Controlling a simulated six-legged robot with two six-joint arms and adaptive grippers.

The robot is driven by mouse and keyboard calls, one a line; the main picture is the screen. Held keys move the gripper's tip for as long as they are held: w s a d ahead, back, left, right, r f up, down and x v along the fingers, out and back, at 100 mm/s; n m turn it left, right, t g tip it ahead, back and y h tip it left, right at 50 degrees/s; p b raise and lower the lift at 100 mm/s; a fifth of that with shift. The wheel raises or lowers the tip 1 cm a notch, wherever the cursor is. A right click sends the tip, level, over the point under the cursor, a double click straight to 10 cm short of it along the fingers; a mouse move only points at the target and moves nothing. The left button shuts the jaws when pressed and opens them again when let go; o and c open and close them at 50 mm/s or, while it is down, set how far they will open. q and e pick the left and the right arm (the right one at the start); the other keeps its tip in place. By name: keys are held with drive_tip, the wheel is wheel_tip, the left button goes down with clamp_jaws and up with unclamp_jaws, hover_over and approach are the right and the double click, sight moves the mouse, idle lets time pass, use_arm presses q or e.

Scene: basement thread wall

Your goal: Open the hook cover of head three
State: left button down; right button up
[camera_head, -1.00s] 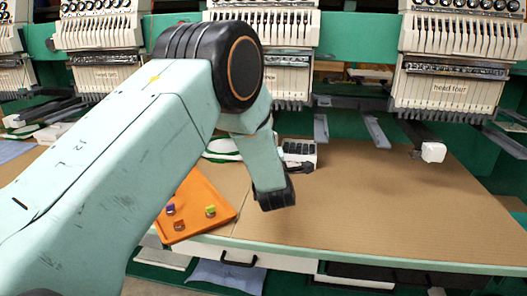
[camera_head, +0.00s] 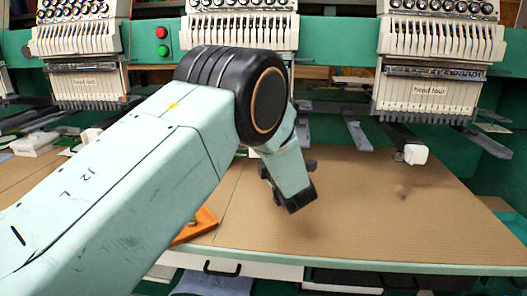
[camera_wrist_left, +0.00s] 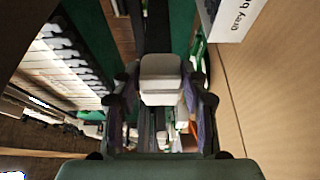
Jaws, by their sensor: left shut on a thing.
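In the wrist view a white, block-shaped hook cover (camera_wrist_left: 161,66) sits between the two dark fingers of my left gripper (camera_wrist_left: 160,88), which is shut on it. The cover's hinge and its exact tilt cannot be made out. In the head view my left arm's black joint and wrist stand in front of the middle head (camera_head: 240,32), between head two and head four. My right gripper is in neither view.
Head four (camera_head: 428,88) stands right, with a white cover (camera_head: 415,154) on its arm's end. Head two (camera_head: 88,82) stands left. A brown tabletop (camera_head: 370,215) is mostly clear. An orange tray (camera_head: 200,226) is partly behind my arm. A white lettered box (camera_wrist_left: 236,18) is near the gripper.

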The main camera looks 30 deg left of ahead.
use_arm(q)
drive_tip(key=shift+w+d+r, duration=0.15)
drive_tip(key=shift+w+d, duration=0.15)
drive_tip(key=shift+w, duration=0.1)
drive_tip(key=c, duration=1.2)
unclamp_jaws()
drive_tip(key=shift+o, duration=0.6)
drive_tip(key=shift+w, duration=0.1)
drive_tip(key=v, duration=0.7)
drive_tip(key=shift+s, duration=0.3)
drive_tip(key=shift+d, duration=0.15)
